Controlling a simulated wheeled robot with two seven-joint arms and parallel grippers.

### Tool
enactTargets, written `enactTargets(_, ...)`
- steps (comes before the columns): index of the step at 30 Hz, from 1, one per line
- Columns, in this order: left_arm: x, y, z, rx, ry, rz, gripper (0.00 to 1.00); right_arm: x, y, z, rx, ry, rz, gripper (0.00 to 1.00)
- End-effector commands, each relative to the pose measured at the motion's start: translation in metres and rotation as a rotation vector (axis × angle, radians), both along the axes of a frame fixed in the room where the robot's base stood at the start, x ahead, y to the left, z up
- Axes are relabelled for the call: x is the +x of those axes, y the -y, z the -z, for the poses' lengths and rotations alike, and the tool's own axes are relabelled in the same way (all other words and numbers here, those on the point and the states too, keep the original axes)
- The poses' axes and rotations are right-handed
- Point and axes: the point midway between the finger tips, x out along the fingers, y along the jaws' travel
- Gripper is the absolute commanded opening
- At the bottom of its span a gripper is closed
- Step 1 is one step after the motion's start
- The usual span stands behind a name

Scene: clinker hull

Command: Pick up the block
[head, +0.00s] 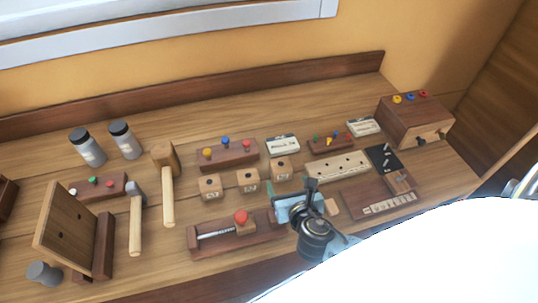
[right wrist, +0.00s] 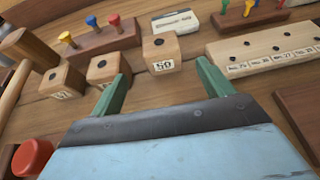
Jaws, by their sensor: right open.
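Three small wooden cube blocks with dark holes on top and number labels stand in a slanting row mid-bench: a left block (head: 209,187), a middle block (head: 247,180) and a right block (head: 281,168). In the right wrist view, the right block (right wrist: 161,52) reads 50 and sits just beyond the gap between the fingertips. The middle block (right wrist: 106,70) and left block (right wrist: 62,83) are left of the fingers. My right gripper (head: 292,190) is open and empty, with green fingers (right wrist: 163,68) apart and not visibly touching any block. My left gripper is not in view.
A vice-like tool with a red knob (head: 241,217) lies left of my right gripper. A peg rack (head: 227,154) stands behind the blocks, and a pale holed board (head: 337,165) to their right. A mallet (head: 166,180) lies left. A drawer box (head: 415,121) stands far right.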

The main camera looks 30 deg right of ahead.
Motion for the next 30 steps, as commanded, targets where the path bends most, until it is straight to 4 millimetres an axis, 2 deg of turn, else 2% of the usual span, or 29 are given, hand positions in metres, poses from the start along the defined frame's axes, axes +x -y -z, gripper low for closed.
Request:
enactTargets(1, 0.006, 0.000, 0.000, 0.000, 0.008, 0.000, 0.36, 0.004, 0.001, 0.002, -0.006, -0.001, -0.004, 0.80)
enactTargets(3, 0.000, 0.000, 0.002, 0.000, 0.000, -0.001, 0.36, 0.013, 0.004, 0.006, -0.007, 0.000, -0.004, 0.80)
enactTargets(9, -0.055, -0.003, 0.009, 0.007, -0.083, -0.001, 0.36, 0.048, 0.015, 0.021, -0.005, 0.000, -0.001, 0.80)
enactTargets(11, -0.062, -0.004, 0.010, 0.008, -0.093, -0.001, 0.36, 0.057, 0.017, 0.025, -0.005, 0.000, -0.001, 0.80)
enactTargets(14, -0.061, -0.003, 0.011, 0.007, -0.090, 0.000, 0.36, 0.066, 0.020, 0.030, -0.004, 0.000, -0.001, 0.80)
enactTargets(19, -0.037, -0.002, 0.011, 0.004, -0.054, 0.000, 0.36, 0.075, 0.022, 0.033, -0.002, -0.001, -0.001, 0.80)
enactTargets(22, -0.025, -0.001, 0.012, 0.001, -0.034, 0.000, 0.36, 0.088, 0.026, 0.038, -0.001, 0.000, 0.001, 0.80)
enactTargets(30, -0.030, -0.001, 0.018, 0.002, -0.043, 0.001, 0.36, 0.115, 0.035, 0.050, -0.002, -0.001, -0.001, 0.80)
